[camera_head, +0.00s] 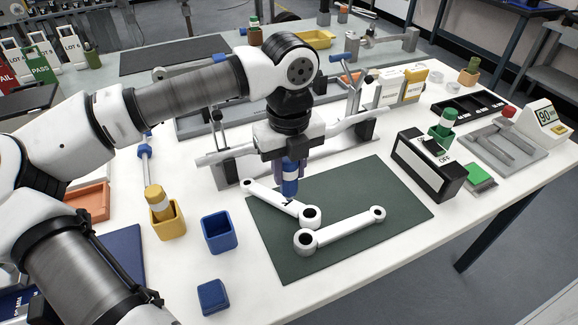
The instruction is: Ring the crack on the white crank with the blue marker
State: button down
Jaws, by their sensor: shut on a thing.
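My gripper (290,160) is shut on the blue marker (289,183), which points down and is roughly upright. Two white cranks lie on the dark green mat (385,190). The marker's lower end is over the middle of the rear crank (270,199); I cannot tell whether it touches. A small dark mark shows on that crank just under the tip, too small to tell as crack or ink. The front crank (345,229) lies apart from the marker, its large end near the rear crank's large end. I see no clear crack on it.
A yellow marker stands in a yellow cup (169,222). A black-and-white switch box (428,166) stands right of the mat. A metal fixture (225,158) is behind.

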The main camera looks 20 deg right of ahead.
jog(key=shift+f+b, duration=0.55)
jog(key=shift+b, duration=0.3)
dwell(1.9)
jog(key=shift+r, duration=0.1)
jog(key=shift+r+p, duration=1.85)
jog(key=shift+r, duration=1.65)
jog(key=shift+s+f, duration=0.1)
